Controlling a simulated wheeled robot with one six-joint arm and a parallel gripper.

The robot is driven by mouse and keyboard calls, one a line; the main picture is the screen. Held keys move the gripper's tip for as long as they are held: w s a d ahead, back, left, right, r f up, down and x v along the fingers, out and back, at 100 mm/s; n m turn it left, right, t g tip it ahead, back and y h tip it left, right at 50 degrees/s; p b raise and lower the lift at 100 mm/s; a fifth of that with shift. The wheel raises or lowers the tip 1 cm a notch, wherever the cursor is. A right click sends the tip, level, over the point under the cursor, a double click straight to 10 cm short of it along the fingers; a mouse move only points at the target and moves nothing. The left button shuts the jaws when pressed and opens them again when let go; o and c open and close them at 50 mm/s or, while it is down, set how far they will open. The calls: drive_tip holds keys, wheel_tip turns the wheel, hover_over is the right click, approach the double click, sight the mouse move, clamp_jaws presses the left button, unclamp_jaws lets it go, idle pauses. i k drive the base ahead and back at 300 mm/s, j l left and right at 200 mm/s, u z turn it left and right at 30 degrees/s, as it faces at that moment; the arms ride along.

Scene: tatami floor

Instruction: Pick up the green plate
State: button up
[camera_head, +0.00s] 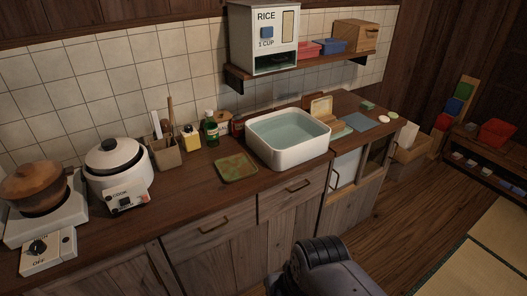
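The green plate (236,168) is a small square dish with brownish patches. It lies flat on the wooden counter, just left of the white basin, and looks empty. A dark grey part of my own arm shows at the bottom centre, in front of the drawers and below the counter top, well apart from the plate. No gripper fingers show in the frame.
A white basin of water (290,154) stands close right of the plate. A green bottle (211,129), a yellow bottle (190,138) and a utensil holder (165,152) stand behind it. A rice cooker (117,172) is left. Bare counter lies in front-left of the plate.

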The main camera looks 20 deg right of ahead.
sight(233, 169)
drive_tip(key=i+l+u, duration=0.2)
drive_tip(key=i+u, duration=0.15)
drive_tip(key=i+l+u, duration=0.65)
drive_tip(key=i+l, duration=0.1)
